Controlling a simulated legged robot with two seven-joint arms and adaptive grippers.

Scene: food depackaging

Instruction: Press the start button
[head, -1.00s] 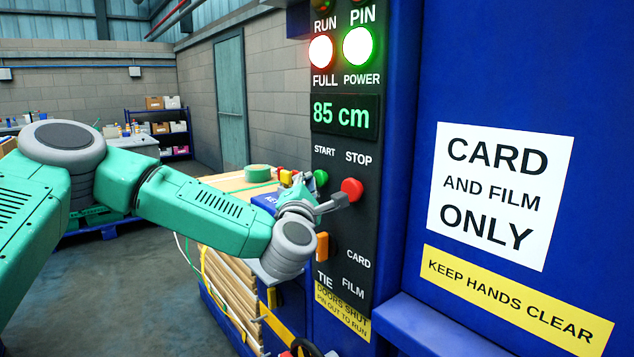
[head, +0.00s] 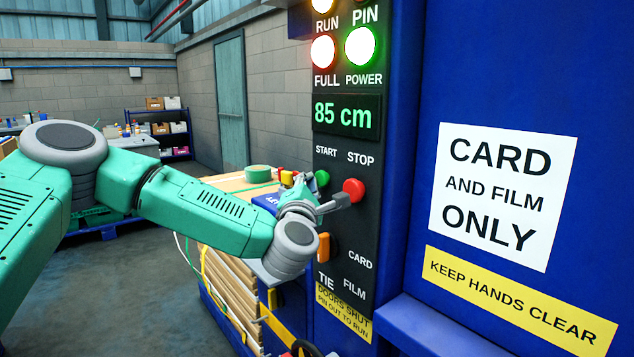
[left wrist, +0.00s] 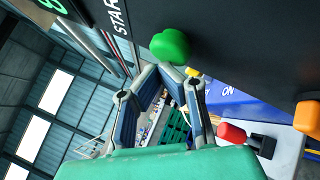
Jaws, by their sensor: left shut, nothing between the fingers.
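The green start button (head: 322,178) sits under the word START on the dark control panel (head: 340,240). The red stop button (head: 353,190) is to its right. My left gripper (head: 316,184) is at the start button, its fingers partly hidden by my wrist. In the left wrist view the finger tips (left wrist: 172,70) are together and empty, right beside the green button (left wrist: 170,46). I cannot tell whether they touch it. My right gripper is not in view.
An orange selector (head: 324,247) sits lower on the panel. The display (head: 346,115) reads 85 cm. The lamps above RUN (head: 323,5), FULL (head: 322,50) and POWER (head: 360,47) are lit.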

